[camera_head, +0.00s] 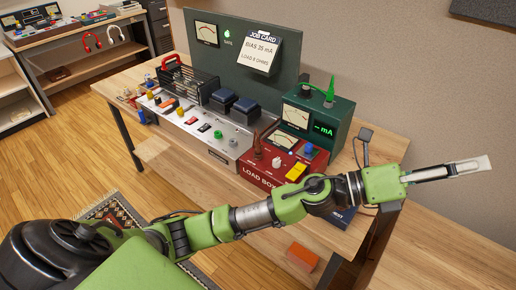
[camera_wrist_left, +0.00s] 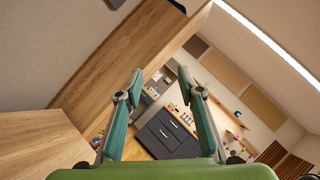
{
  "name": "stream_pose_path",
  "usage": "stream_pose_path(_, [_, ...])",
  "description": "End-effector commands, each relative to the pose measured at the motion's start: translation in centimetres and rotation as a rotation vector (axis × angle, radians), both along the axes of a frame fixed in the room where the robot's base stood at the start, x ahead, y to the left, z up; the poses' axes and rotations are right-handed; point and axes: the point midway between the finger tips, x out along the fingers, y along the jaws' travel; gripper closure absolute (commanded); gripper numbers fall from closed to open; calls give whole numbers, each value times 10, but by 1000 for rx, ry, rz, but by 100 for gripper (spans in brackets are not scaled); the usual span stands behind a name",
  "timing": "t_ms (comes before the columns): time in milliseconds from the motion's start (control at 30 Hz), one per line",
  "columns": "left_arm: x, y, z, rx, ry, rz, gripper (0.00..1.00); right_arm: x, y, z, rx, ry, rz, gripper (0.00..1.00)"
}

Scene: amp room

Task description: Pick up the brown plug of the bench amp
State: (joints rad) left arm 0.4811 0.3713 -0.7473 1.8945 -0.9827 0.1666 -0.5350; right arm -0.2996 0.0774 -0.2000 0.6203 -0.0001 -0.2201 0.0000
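The bench amp (camera_head: 215,142) is a silver chassis with knobs, switches and dark transformer blocks, on the wooden bench in the head view. Small coloured pieces (camera_head: 130,97) sit at the amp's far left end, too small to tell apart. My left gripper (camera_head: 487,163) is well right of the amp, past the bench's right end, pointing right. In the left wrist view, its fingers (camera_wrist_left: 160,82) are apart and empty. My right gripper is not in view.
The red load box (camera_head: 272,168) and green mA meter (camera_head: 318,122) stand right of the amp. A dark panel with a job card (camera_head: 263,52) rises behind. My left arm crosses in front of the bench. An orange block (camera_head: 302,256) lies low, below the arm.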

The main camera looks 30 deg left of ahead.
Motion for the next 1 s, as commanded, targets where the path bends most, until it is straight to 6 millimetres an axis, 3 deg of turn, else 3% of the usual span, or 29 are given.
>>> stream_pose_path(33, [-10,-19,-8,143,-133,-69,65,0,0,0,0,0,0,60])
stream_pose_path(133, [-27,-41,-46,434,-371,-211,65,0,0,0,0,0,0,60])
stream_pose_path(200, [-30,-39,-81,648,-516,-311,65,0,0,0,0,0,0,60])
stream_pose_path(267, [-26,-25,-115,839,-621,-397,65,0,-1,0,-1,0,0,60])
stream_pose_path(367, [-5,24,-163,1169,-751,-541,65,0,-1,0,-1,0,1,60])
stream_pose_path(467, [27,103,-193,1507,-804,-685,65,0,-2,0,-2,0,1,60])
stream_pose_path(500, [41,142,-197,1641,-800,-742,65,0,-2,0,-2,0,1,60])
stream_pose_path(567, [58,201,-193,1830,-766,-826,65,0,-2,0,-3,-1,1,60])
stream_pose_path(600, [67,240,-185,1944,-726,-878,65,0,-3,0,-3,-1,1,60])
stream_pose_path(700, [78,323,-156,2167,-594,-984,65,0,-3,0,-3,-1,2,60])
stream_pose_path(733, [79,342,-147,2214,-551,-1009,65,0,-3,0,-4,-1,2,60])
stream_pose_path(833, [77,389,-121,2323,-434,-1069,65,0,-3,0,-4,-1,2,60])
stream_pose_path(1000, [72,420,-108,2382,-344,-1110,65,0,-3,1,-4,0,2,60])
